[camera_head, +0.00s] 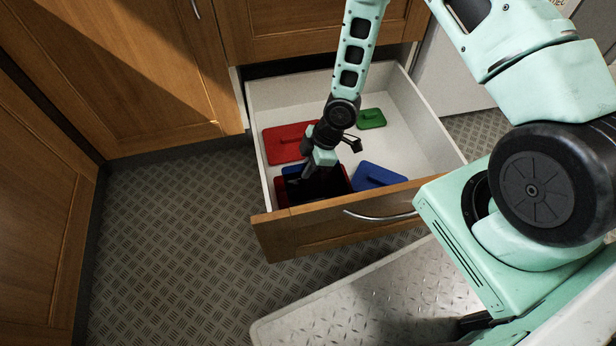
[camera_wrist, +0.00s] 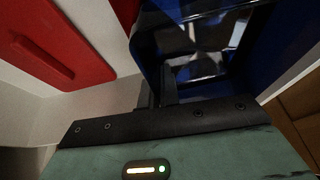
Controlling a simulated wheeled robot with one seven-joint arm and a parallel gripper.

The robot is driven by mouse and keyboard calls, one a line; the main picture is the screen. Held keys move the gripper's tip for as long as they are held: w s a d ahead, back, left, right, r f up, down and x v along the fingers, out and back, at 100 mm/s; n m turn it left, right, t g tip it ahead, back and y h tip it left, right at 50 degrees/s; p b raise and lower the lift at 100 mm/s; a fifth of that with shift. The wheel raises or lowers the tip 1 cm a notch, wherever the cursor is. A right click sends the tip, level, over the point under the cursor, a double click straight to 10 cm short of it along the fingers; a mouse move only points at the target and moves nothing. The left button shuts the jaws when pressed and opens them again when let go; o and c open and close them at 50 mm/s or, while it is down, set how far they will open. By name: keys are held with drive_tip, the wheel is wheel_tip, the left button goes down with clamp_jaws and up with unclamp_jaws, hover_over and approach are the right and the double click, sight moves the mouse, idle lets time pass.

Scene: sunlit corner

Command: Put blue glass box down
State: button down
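The blue glass box (camera_wrist: 215,55) fills the upper right of the wrist view, with glossy, see-through walls. In the head view a bit of its blue rim (camera_head: 293,170) shows at the front left of the open drawer, beside dark red walls. My gripper (camera_head: 309,178) reaches down there. In the wrist view its dark fingers (camera_wrist: 157,88) are close together at the near edge of the box, and seem to pinch its wall. The fingertips and the base of the box are hidden, so I cannot tell whether it touches the drawer floor.
The drawer (camera_head: 420,128) is pulled out, with white sides and a wooden front. A red lid (camera_head: 284,143), a green lid (camera_head: 371,118) and a blue lid (camera_head: 378,176) lie in it. A red-walled container (camera_head: 343,180) is close by my gripper. The drawer's middle floor is bare.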

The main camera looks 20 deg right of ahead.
drive_tip(key=shift+f+b, duration=0.45)
drive_tip(key=shift+f, duration=0.95)
